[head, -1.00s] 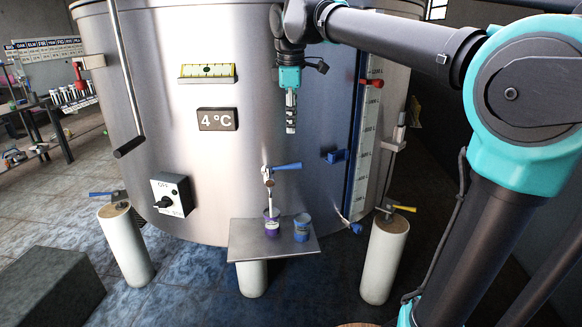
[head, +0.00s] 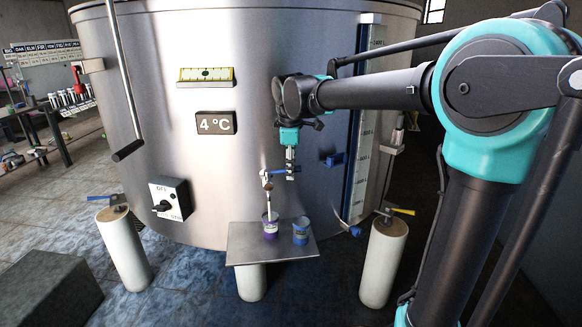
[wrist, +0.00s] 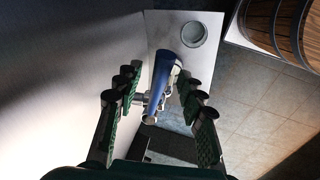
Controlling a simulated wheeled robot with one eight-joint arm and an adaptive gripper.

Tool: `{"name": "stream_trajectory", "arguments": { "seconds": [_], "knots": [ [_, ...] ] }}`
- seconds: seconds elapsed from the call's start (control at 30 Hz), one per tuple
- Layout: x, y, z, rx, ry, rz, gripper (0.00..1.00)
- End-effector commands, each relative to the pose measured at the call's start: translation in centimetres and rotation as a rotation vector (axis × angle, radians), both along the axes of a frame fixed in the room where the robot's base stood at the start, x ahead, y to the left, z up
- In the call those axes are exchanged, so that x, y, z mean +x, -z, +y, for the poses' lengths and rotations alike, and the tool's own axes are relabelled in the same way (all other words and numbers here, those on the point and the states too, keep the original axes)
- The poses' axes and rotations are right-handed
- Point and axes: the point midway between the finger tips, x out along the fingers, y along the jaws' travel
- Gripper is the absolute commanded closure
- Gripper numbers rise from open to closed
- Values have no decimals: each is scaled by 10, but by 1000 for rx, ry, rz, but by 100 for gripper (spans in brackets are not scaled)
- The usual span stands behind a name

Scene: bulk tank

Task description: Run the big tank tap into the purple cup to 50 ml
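The tank tap (head: 267,181) on the big steel tank has a blue lever (head: 276,172) pointing right; the lever also shows in the wrist view (wrist: 164,78). A narrow white strip, stream or spout I cannot tell, runs from the tap down to the purple cup (head: 270,230) on the small shelf. A blue cup (head: 300,232) stands to its right and shows from above in the wrist view (wrist: 194,34). My gripper (head: 290,176) points down at the lever. In the wrist view its fingers (wrist: 158,80) are apart, one on each side of the lever. The purple cup's milk level is hidden.
The steel shelf (head: 245,245) holds both cups. A switch box (head: 172,199) is on the tank at left. A barrel (wrist: 283,30) stands beyond the shelf.

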Motion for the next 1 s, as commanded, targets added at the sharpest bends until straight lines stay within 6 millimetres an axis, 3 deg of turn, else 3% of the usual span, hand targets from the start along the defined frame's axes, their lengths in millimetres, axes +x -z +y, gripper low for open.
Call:
{"name": "stream_trajectory", "arguments": {
  "seconds": [0.23, 0.53, 1.0],
  "knots": [
    [0, 0, 0, 0, 0, 0, 62],
    [0, 0, 0, 0, 0, 0, 99],
    [4, 0, 0, 0, -45, 1, 100]
  ]
}}
